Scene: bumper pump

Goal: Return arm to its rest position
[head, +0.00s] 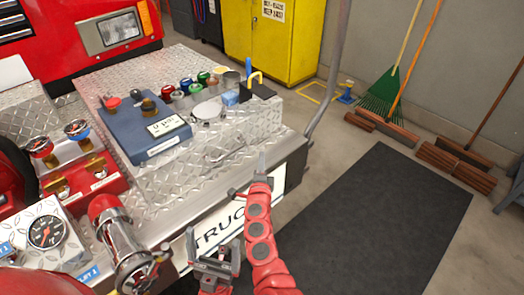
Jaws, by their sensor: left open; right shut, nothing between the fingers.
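My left gripper (213,250) is low in the head view, in front of the white sign with black letters (212,229) on the bumper's front. Its two grey fingers are apart, with nothing between them. My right gripper (262,163) is further up and to the right, at the end of a red arm that comes up from the bottom. Its fingers are together and empty, pointing up beside the bumper's right front edge. The diamond-plate bumper (235,160) lies beyond both grippers. Any contact between the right gripper and the bumper cannot be told.
On the bumper stand a blue box (145,130), several coloured caps and a white round lid (207,110). Red valves and a gauge (46,232) are at the left. A dark mat (390,210) covers open floor at the right.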

